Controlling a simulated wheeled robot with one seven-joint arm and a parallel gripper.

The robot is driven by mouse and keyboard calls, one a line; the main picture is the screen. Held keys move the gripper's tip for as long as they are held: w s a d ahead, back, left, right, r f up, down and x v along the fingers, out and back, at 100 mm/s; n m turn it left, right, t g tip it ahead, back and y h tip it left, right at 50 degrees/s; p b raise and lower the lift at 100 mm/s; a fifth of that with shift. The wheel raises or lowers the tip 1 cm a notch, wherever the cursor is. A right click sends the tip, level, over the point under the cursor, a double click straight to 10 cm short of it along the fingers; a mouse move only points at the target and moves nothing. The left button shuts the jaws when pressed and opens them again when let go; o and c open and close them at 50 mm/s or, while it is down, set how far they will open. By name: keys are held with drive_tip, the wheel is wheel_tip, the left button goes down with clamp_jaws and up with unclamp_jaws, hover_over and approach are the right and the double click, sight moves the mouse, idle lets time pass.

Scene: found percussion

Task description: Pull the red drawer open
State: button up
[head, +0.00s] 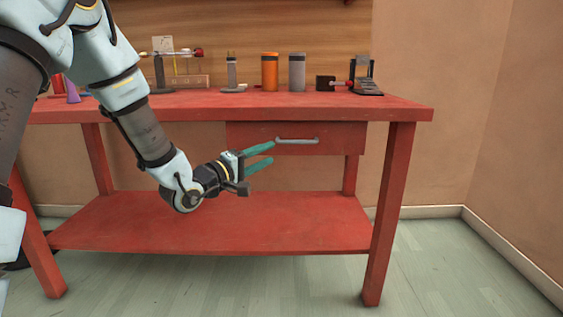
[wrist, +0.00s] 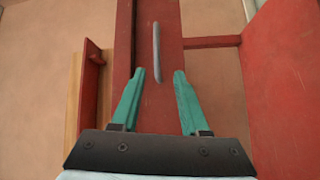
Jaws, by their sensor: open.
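The red drawer (head: 340,140) is set under the right part of the red table's top and looks closed. Its grey bar handle (head: 297,141) runs across the middle of its front. My gripper (head: 272,154) has green fingers and is open and empty, in front of the drawer and just left of the handle in the head view. In the wrist view my gripper (wrist: 162,75) points at the drawer front (wrist: 172,85). The handle (wrist: 157,52) stands upright in that picture, beyond the fingertips and between their lines. The fingers appear apart from the handle.
The red table (head: 415,108) has a lower shelf (head: 290,225) beneath my gripper and legs at its corners. On its top stand an orange can (head: 270,72), a grey can (head: 297,72) and several small items. The floor (head: 440,270) in front is clear.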

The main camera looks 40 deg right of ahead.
sight(297, 142)
drive_tip(key=shift+g+h, duration=0.3)
drive_tip(key=d, duration=0.3)
drive_tip(key=d+b, duration=0.1)
drive_tip(key=d, duration=0.3)
drive_tip(key=d+r+b, duration=0.1)
drive_tip(key=d, duration=0.3)
drive_tip(key=shift+w+d+r, duration=0.1)
drive_tip(key=shift+w+d, duration=0.15)
clamp_jaws()
idle(0.9)
